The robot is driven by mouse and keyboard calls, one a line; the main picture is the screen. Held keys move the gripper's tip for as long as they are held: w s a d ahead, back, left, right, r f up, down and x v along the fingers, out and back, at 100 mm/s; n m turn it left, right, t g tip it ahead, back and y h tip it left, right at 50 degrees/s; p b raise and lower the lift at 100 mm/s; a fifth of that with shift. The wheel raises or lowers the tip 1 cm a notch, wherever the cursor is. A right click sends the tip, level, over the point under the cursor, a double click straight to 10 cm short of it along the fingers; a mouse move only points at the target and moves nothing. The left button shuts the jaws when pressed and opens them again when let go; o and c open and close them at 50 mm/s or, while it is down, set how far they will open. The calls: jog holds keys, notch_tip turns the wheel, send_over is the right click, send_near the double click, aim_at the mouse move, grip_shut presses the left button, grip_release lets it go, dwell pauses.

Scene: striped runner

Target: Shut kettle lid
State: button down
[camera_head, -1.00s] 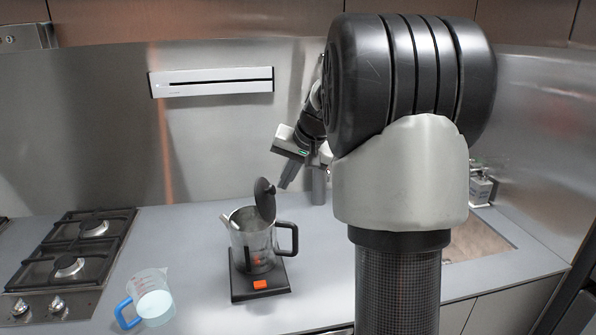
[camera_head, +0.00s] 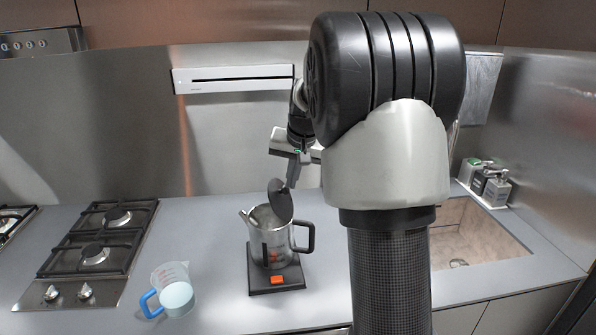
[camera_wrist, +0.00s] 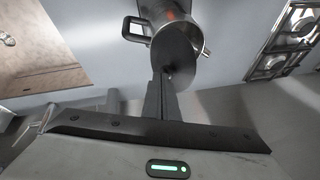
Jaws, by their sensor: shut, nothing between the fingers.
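A measuring jug (camera_head: 173,290) with a blue handle stands left of the kettle. A gas hob (camera_head: 98,240) lies farther left. A sink (camera_head: 470,235) and dispensers (camera_head: 487,181) are at the right.

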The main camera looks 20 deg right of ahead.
jog(key=w+a+f, duration=0.1)
jog(key=a, duration=0.1)
jog(key=w+a+f, duration=0.1)
jog(key=w+a, duration=0.1)
jog(key=a, duration=0.1)
jog(key=w+a+f, duration=0.2)
jog(key=shift+w+a, duration=0.25)
jog(key=shift+a, duration=0.05)
jog(key=shift+w+a+f+b, duration=0.35)
jog(key=shift+a+f, duration=0.1)
jog(key=shift+f, duration=0.25)
jog(key=shift+w+a+f+b, duration=0.3)
jog(key=shift+a+f+b, duration=0.1)
jog(key=shift+f, duration=0.25)
jog(key=shift+f, duration=0.1)
